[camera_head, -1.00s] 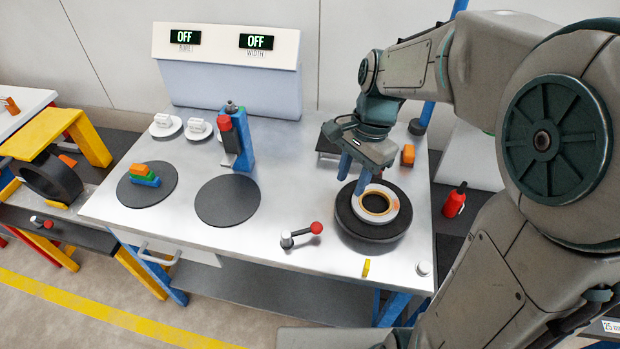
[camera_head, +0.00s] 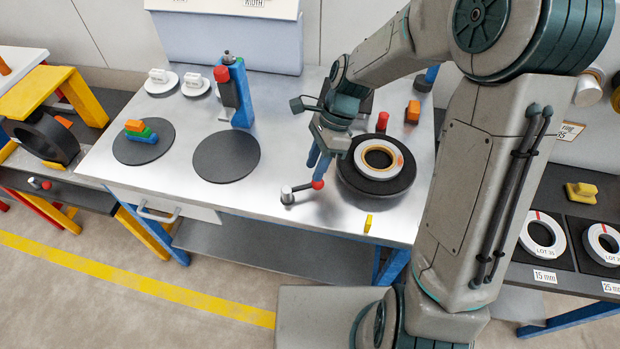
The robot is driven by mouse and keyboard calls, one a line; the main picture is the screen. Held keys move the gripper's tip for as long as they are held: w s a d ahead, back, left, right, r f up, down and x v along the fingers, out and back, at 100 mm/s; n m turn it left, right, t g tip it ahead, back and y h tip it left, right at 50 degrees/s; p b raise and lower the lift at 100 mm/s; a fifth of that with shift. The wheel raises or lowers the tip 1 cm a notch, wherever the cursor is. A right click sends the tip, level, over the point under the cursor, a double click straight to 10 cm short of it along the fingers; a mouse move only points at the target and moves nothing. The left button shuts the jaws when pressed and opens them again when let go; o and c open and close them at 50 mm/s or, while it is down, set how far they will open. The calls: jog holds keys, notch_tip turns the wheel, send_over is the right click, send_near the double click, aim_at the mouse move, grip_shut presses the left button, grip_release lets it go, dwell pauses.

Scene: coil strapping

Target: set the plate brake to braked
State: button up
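The plate brake looks to be the small lever (camera_head: 300,190) with a grey pivot and a red knob (camera_head: 318,185), at the table's front edge. Its arm points right, toward the round black plate (camera_head: 352,184). A white ring with an orange-brown inner band (camera_head: 400,158) lies on that plate. My gripper (camera_head: 318,172) points down at the red knob, its blue fingers just above or beside it. I cannot tell whether they touch the knob, and the gap between the fingers is unclear.
A yellow tab (camera_head: 368,223) stands at the front edge. A red cylinder (camera_head: 382,121) and an orange block (camera_head: 412,112) are behind the plate. A dark disc (camera_head: 226,158) and a blue post (camera_head: 241,95) stand left.

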aim_at(309, 184)
jog(key=x, duration=0.5)
grip_shut()
